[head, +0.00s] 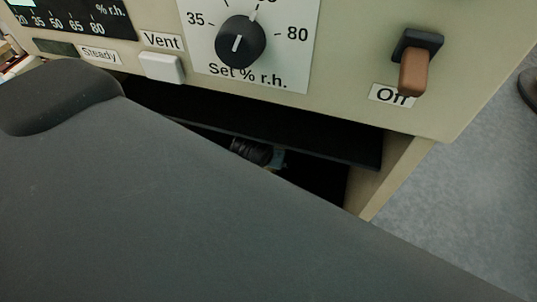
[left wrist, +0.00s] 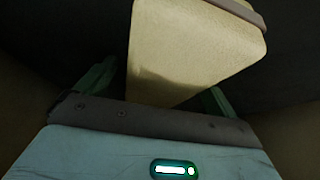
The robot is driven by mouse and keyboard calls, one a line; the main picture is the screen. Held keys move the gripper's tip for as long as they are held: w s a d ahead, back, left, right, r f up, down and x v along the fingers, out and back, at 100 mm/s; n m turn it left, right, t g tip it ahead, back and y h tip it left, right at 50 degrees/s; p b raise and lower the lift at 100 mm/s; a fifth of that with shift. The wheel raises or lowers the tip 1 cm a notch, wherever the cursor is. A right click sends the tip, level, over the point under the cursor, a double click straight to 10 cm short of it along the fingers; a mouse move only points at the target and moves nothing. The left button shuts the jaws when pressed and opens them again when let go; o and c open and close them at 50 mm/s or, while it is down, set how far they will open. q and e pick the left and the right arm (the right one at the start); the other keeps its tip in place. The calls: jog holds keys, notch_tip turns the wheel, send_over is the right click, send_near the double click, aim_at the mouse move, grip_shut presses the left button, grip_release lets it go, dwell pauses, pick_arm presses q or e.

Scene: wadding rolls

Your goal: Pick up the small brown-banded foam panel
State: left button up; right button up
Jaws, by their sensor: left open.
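The foam panel (left wrist: 190,50) is a cream slab in the left wrist view, with a brownish band (left wrist: 240,12) across its far end. It lies in a dark space and is tilted in the picture. My left gripper (left wrist: 160,85) is open, with one green finger on each side of the panel's near end. Dark gaps show between the fingers and the panel, and I cannot tell whether either finger touches it. The panel is not visible in the head view. My right gripper is in neither view.
In the head view, a cream cabinet front (head: 340,60) carries a dial (head: 240,42), a white Vent button (head: 162,67) and a brown switch (head: 413,72). Below it is a dark, low opening (head: 320,150) with a side wall (head: 390,175).

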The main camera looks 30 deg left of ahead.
pick_arm(q)
jog(key=shift+s, duration=0.1)
jog(key=shift+c, duration=0.7)
jog(key=c, duration=0.9)
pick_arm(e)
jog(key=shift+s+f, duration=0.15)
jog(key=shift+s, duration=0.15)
pick_arm(q)
jog(key=shift+r, duration=0.15)
jog(key=shift+r, duration=0.65)
notch_tip(320, 180, up, 2)
jog(key=shift+s+a+r, duration=0.1)
jog(key=s+a, duration=0.3)
jog(key=s, duration=0.1)
jog(key=s+a+r, duration=0.1)
jog(key=s+a, duration=0.2)
jog(key=s, duration=0.1)
jog(key=s+a+b, duration=0.1)
jog(key=s+a, duration=0.2)
jog(key=s, duration=0.1)
jog(key=shift+s+a+r, duration=0.15)
jog(key=shift+a, duration=0.2)
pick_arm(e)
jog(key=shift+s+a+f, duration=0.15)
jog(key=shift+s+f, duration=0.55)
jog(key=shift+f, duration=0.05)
